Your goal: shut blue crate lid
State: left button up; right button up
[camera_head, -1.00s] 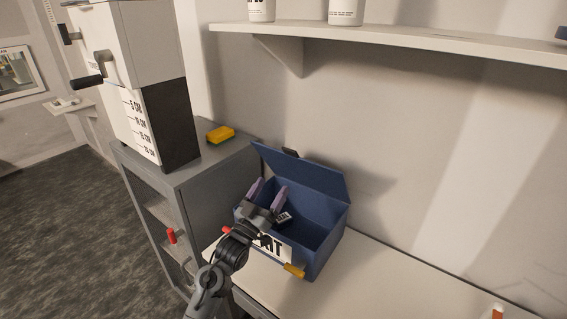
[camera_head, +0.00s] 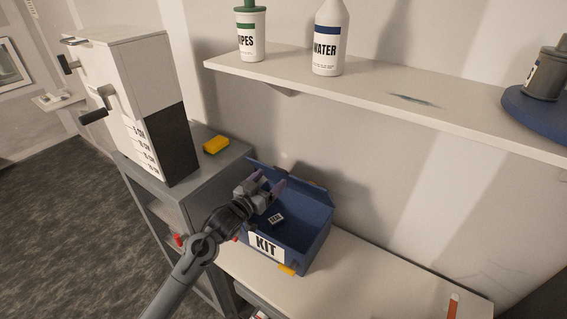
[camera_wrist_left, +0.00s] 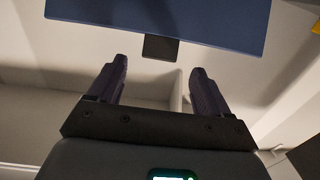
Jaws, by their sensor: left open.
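The blue crate (camera_head: 318,246) with a white KIT label stands on the pale bench. Its lid (camera_head: 308,196) is raised at the back, so the crate is open. A small labelled item (camera_head: 276,218) lies inside. My left gripper (camera_head: 268,181) is open, with purple fingers, above the crate's left part and in front of the lid's left part. In the left wrist view the lid (camera_wrist_left: 200,22) spans the top, with a black tab (camera_wrist_left: 160,47) just beyond the open fingertips (camera_wrist_left: 159,67). Nothing shows between the fingers. My right gripper is not in view.
A shelf (camera_head: 400,105) with a WIPES tub (camera_head: 252,38) and a WATER bottle (camera_head: 329,40) runs above the crate. A grey cabinet (camera_head: 180,195) with a yellow block (camera_head: 216,145) stands at left. The bench (camera_head: 385,275) right of the crate is mostly clear.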

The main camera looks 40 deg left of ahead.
aim_at(279, 170)
pick_arm(q)
jog(key=w, duration=0.3)
jog(key=w+p, duration=0.1)
jog(key=w, duration=0.1)
jog(key=w+a, duration=0.1)
jog(key=w, duration=0.2)
jog(key=shift+w, duration=0.3)
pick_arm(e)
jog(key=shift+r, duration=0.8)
